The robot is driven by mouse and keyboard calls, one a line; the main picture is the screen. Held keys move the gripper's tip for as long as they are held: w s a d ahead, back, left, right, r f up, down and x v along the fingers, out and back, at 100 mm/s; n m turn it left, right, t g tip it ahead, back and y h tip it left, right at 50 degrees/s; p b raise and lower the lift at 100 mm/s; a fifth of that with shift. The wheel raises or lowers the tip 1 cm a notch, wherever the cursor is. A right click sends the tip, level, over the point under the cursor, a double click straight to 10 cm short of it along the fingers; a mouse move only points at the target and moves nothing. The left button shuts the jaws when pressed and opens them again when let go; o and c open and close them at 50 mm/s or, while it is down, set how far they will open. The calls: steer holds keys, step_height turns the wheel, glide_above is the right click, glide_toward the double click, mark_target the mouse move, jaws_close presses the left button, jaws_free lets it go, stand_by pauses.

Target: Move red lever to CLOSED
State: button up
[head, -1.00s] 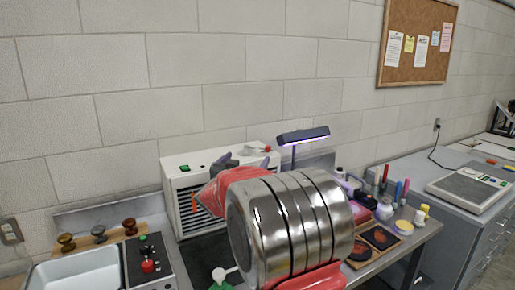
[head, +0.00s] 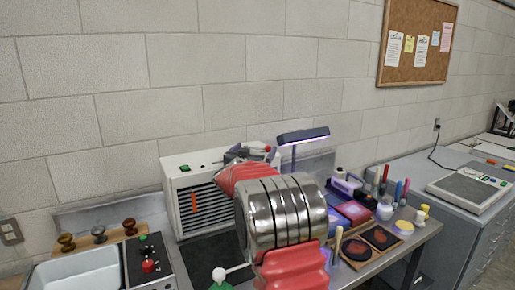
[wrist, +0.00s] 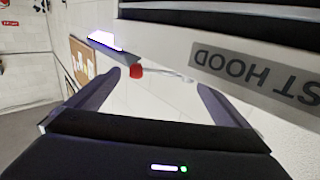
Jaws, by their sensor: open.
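The red lever shows in the wrist view as a red knob (wrist: 136,71) on a thin pale rod, beside the upside-down hood label. In the head view its small red knob (head: 267,149) shows at the right end of the hood's top. My gripper (wrist: 158,80) is open and empty, with one finger on each side of the picture and the knob and rod seen between them. In the head view my gripper (head: 262,153) is close to the knob, partly hidden by my arm. I cannot tell whether it touches. No CLOSED mark is readable.
A lit lamp (head: 303,135) stands right behind my arm. A sink (head: 80,272), a control panel (head: 148,262) and bench items crowd both sides.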

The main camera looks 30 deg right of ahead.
steer(key=shift+x, duration=1.95)
steer(key=shift+c, duration=0.4)
